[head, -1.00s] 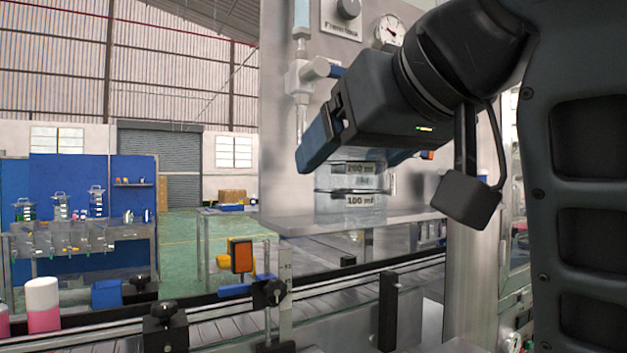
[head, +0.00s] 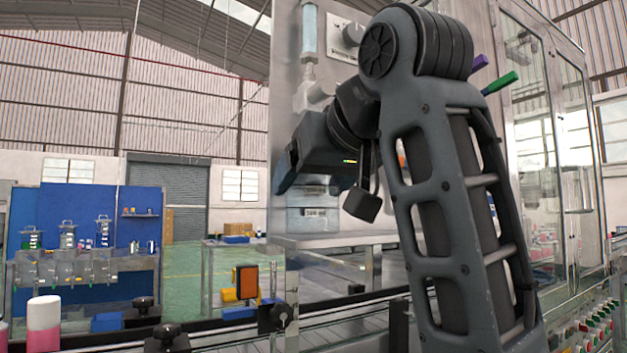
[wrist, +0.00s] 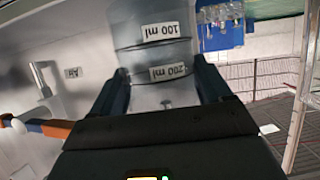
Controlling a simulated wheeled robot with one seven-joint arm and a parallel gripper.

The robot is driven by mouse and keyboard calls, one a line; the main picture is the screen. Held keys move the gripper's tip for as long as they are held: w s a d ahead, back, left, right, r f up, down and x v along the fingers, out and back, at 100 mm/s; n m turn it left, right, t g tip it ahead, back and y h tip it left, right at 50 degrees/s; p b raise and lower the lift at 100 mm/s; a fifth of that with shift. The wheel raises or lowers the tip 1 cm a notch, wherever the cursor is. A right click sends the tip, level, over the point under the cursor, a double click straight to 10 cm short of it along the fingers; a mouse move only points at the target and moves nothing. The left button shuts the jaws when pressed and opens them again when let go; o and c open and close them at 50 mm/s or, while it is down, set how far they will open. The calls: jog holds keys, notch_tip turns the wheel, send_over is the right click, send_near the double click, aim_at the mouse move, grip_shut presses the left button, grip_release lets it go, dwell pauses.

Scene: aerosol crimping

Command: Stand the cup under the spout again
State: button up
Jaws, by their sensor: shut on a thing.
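The cup (head: 313,222) is a clear measuring cup with "100 ml" and "200 ml" labels. It appears upright at the metal shelf (head: 330,241) of the filling machine; I cannot tell whether its base touches. My gripper (head: 300,182) is shut around the cup's upper part. In the wrist view the cup (wrist: 157,62) sits between the two blue-grey fingers (wrist: 160,92). A clear tube (head: 309,35) with a pale valve (head: 313,95) hangs on the machine panel above and to the left. The spout's lower end is hidden behind my gripper.
A conveyor runs below the shelf, with an orange-fronted sensor (head: 247,282) and black clamp knobs beside it. A pink-and-white can (head: 43,322) stands at the lower left. A glazed cabinet (head: 560,150) stands at the right. An orange-and-blue handle (wrist: 45,127) shows in the wrist view.

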jog(key=shift+f, duration=0.15)
jog(key=o, duration=1.1)
jog(key=shift+c, duration=0.2)
jog(key=p+v, duration=0.4)
jog(key=v, duration=0.8)
